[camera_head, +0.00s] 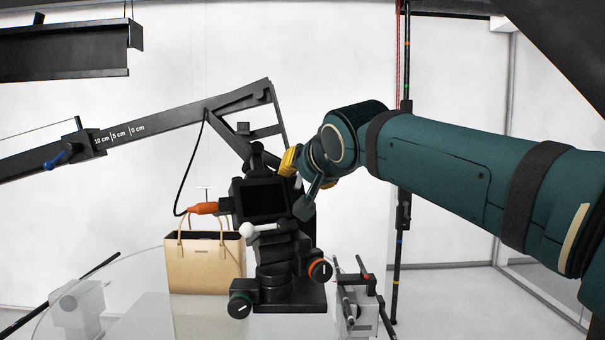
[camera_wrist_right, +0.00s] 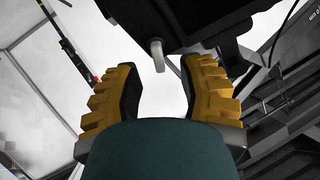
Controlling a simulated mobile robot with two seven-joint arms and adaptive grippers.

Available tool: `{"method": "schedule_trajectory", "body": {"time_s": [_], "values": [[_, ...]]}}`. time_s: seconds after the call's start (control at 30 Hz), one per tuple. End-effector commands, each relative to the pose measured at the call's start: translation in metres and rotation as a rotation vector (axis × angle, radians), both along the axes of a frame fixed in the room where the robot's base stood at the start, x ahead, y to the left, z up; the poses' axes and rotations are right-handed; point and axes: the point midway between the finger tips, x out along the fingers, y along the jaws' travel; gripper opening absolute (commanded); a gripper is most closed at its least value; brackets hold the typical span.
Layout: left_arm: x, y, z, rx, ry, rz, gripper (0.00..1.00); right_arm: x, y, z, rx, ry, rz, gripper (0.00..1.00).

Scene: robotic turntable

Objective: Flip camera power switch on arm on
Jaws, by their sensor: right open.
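The black camera (camera_head: 260,202) hangs on the end of a dark jointed arm (camera_head: 175,127), with an orange plug and cable at its left side. Its power switch cannot be made out for certain. My right gripper (camera_head: 291,160) is at the camera's upper right, partly hidden by my own wrist. In the wrist view the right gripper (camera_wrist_right: 160,82) is open, with its yellow, black-padded fingers apart. A pale grey peg (camera_wrist_right: 157,55) shows between the fingertips, below a dark body; I cannot tell whether it touches them. My left gripper is not in view.
A beige handbag (camera_head: 204,266) stands behind the glass turntable (camera_head: 105,305). A dark vertical pole (camera_head: 403,180) stands right of the camera.

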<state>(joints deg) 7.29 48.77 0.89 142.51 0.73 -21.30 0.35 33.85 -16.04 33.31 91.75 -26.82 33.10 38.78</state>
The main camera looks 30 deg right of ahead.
Motion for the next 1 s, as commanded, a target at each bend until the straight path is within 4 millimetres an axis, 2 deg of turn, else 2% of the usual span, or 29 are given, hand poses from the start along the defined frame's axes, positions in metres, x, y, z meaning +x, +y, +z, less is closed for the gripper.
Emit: {"method": "schedule_trajectory", "body": {"time_s": [0.17,0.43,0.47,0.5,0.57,0.6,1.0], "values": [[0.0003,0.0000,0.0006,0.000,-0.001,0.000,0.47,0.0102,-0.0024,-0.0042,0.001,-0.001,0.001,0.39],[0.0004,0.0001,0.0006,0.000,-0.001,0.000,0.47,0.0113,-0.0025,-0.0044,0.001,-0.002,0.000,0.39],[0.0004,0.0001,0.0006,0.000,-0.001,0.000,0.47,0.0112,-0.0025,-0.0044,0.001,-0.002,0.000,0.42],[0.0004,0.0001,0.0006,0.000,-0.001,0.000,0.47,0.0112,-0.0025,-0.0044,0.001,-0.002,0.000,0.28],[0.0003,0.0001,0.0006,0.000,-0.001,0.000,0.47,0.0111,-0.0025,-0.0044,0.001,-0.002,0.000,0.07],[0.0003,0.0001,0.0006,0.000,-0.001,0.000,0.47,0.0111,-0.0025,-0.0044,0.001,-0.001,0.001,0.00],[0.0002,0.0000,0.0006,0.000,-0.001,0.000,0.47,0.0111,-0.0026,-0.0045,-0.002,0.000,0.002,0.00]]}}
